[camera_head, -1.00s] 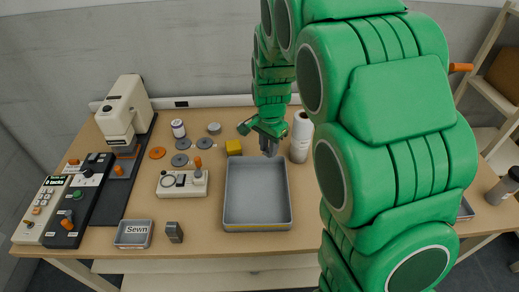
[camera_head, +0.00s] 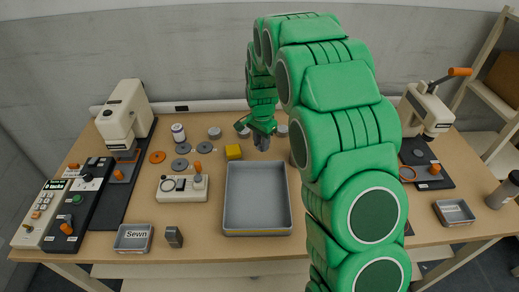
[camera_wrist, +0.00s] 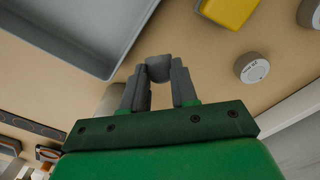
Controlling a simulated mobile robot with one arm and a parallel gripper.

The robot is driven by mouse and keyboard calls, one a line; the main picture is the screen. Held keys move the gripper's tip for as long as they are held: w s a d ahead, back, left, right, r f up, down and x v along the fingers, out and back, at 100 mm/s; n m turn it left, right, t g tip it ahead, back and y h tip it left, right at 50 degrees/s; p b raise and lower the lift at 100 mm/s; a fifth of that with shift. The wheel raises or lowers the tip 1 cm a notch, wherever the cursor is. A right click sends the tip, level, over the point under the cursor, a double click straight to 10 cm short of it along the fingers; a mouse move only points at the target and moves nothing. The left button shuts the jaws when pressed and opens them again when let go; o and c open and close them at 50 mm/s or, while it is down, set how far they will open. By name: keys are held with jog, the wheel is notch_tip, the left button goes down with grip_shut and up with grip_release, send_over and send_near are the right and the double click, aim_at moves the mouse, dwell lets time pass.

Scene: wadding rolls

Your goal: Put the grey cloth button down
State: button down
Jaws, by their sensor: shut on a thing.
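My gripper (camera_head: 262,143) is above the table near the back right corner of the grey tray (camera_head: 228,200). In the wrist view, the gripper's two grey fingers (camera_wrist: 158,88) are shut on a small round grey piece, the grey cloth button (camera_wrist: 158,66), held at the fingertips. The button cannot be made out in the head view. In the wrist view, the tray (camera_wrist: 75,42) lies at the upper left, and bare tabletop shows just past the held button. I cannot tell how high the button is above the table.
A yellow block (camera_head: 233,152) stands left of my gripper. Grey round pieces (camera_head: 215,133) lie behind and left of it; a labelled one (camera_wrist: 252,67) shows in the wrist view. A sewn tray (camera_head: 133,237) is front left. A press (camera_head: 428,112) stands right.

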aim_at(259, 155)
jog(key=shift+w+a+f, duration=0.15)
jog(key=shift+w+f, duration=0.65)
jog(key=shift+f, duration=0.2)
jog(key=shift+w+a+f, duration=0.1)
jog(key=shift+w+f, duration=0.7)
jog(key=shift+f, duration=1.6)
jog(key=shift+f, duration=0.1)
jog(key=c, duration=0.9)
grip_release()
jog(key=shift+o, duration=0.2)
notch_tip(259, 155, up, 12)
